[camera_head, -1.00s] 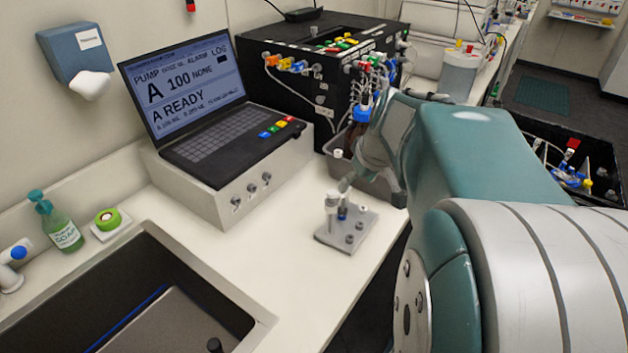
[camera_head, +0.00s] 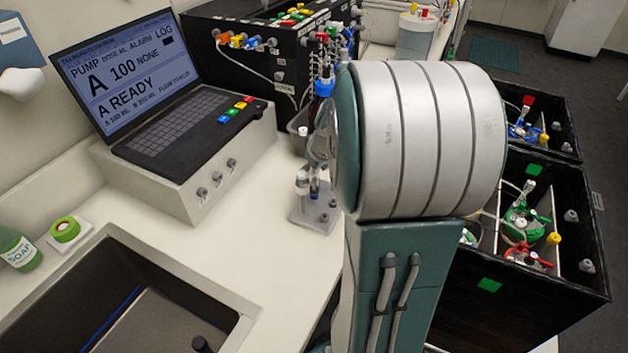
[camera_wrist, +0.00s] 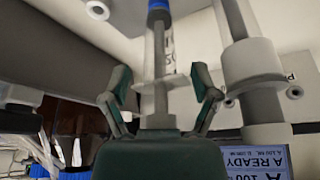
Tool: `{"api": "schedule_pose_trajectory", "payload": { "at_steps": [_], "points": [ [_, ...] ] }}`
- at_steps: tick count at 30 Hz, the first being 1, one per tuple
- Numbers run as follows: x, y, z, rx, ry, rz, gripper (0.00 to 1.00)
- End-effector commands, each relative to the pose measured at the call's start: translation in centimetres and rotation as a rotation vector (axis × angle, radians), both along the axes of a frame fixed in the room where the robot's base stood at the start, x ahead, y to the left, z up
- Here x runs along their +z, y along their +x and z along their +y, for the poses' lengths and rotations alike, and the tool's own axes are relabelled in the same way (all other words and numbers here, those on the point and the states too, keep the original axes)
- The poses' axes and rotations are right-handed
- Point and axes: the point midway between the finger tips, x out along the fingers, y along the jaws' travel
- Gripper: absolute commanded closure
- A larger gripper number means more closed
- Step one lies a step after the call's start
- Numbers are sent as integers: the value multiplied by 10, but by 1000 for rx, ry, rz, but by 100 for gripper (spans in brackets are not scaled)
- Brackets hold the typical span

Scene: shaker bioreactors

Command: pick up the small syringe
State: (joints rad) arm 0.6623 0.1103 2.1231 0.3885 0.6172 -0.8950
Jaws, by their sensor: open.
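A small syringe (camera_wrist: 159,50) with a blue end stands between the two fingers of my gripper (camera_wrist: 162,82) in the wrist view. The fingers are apart, one on each side, with visible gaps to the syringe. A larger grey-white syringe (camera_wrist: 250,65) stands to its right. In the head view the small syringe shows as a bit of blue (camera_head: 315,187), beside the larger syringe (camera_head: 302,183), both on a grey metal stand (camera_head: 311,215) on the counter. My arm hides most of my gripper there.
A laptop-like pump controller (camera_head: 180,110) on a pale box stands left of the stand. A black box (camera_head: 240,70) with coloured connectors and a blue-capped bottle (camera_head: 324,88) stand behind. The sink (camera_head: 120,270) is front left. Black crates (camera_head: 540,290) stand right, beyond the counter edge.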

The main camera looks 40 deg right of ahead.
Motion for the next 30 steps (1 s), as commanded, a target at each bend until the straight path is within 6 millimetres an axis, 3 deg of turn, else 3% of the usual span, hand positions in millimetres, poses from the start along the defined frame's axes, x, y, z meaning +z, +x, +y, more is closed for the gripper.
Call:
{"api": "schedule_pose_trajectory", "payload": {
  "at_steps": [7, 8, 11, 23, 30],
  "points": [
    [-2, 1, 0, 0, 0, 0, 22],
    [-2, 1, 0, 0, 0, 0, 31],
    [-2, 1, 0, 0, 0, 0, 76],
    [-1, 1, 0, 1, 0, 0, 76],
    [22, 2, 0, 1, -3, -4, 76]
  ]
}}
